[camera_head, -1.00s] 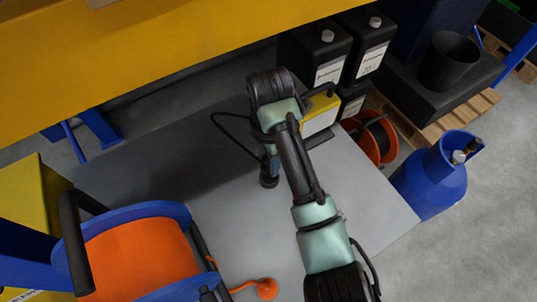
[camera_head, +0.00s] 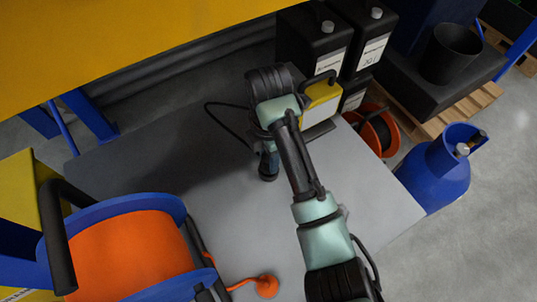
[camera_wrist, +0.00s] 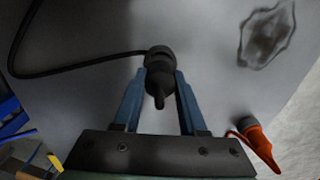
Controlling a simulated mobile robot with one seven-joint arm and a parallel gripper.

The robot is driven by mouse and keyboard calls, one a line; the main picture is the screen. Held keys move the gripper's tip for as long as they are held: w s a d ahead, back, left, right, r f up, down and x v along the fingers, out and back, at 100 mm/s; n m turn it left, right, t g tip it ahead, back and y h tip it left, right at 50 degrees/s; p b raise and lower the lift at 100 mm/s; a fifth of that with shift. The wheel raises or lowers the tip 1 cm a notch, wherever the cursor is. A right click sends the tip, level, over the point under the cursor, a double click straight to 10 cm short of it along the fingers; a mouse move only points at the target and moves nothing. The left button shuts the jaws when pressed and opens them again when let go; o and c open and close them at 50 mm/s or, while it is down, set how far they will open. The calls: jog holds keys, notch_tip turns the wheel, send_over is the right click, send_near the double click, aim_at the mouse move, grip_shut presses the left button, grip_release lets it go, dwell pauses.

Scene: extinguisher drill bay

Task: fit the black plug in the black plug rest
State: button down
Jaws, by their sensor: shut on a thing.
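The black plug (camera_wrist: 160,82) is between the blue fingers of my gripper (camera_wrist: 159,92) in the wrist view, its narrow end pointing toward the camera. A black cable (camera_wrist: 85,66) runs from beside its far, wider end to the left. In the head view my gripper (camera_head: 267,163) points down over the grey tabletop, with the dark plug end (camera_head: 268,178) low at its tips. I cannot tell whether the plug touches the surface. I cannot make out the black plug rest in either view.
An orange plug (camera_head: 266,286) lies on the grey table (camera_head: 225,210) beside a blue-framed orange reel (camera_head: 130,255). Black canisters (camera_head: 313,40), a yellow-and-white box (camera_head: 320,102) and a blue cylinder (camera_head: 437,178) stand at the back and right. The table's middle is mostly clear.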

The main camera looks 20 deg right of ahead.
jog(key=shift+f+b, duration=0.35)
jog(key=shift+f, duration=0.5)
jog(key=shift+c, duration=1.9)
grip_release()
jog(key=shift+r+p, duration=4.45)
jog(key=shift+r, duration=0.1)
jog(key=shift+f, duration=0.1)
